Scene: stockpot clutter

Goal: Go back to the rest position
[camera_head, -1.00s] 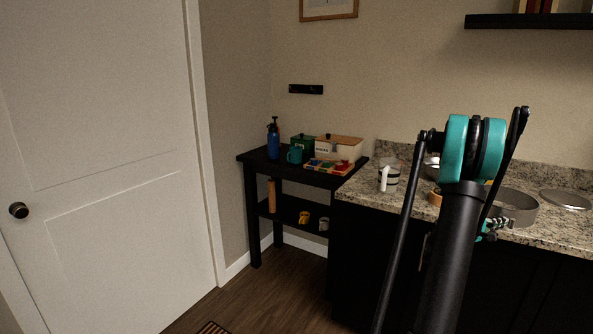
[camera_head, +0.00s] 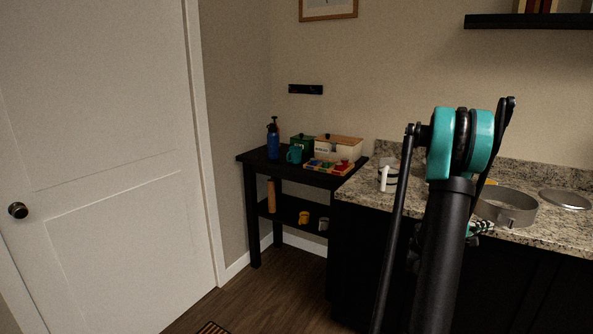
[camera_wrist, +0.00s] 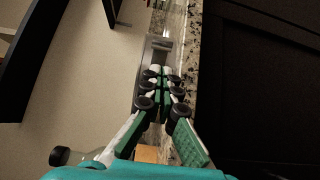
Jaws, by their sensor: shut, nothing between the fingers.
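My gripper (camera_wrist: 162,78) is shut and empty in the wrist view, its green and white fingers together over the edge of the granite counter. In the head view my arm stands in front of the counter and hides most of the gripper; only a small part shows beside the arm, below the pot. A grey round pot (camera_head: 508,207) stands on the granite counter (camera_head: 545,226), right of my arm. Its lid (camera_head: 565,200) lies flat to the right of it. A white-handled mug (camera_head: 385,179) is on the counter left of my arm, partly hidden.
A black side table (camera_head: 318,179) holds a blue spray bottle (camera_head: 273,141), a teal mug (camera_head: 294,154), boxes and a colourful tray. A dark wall shelf (camera_head: 530,22) hangs at the upper right.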

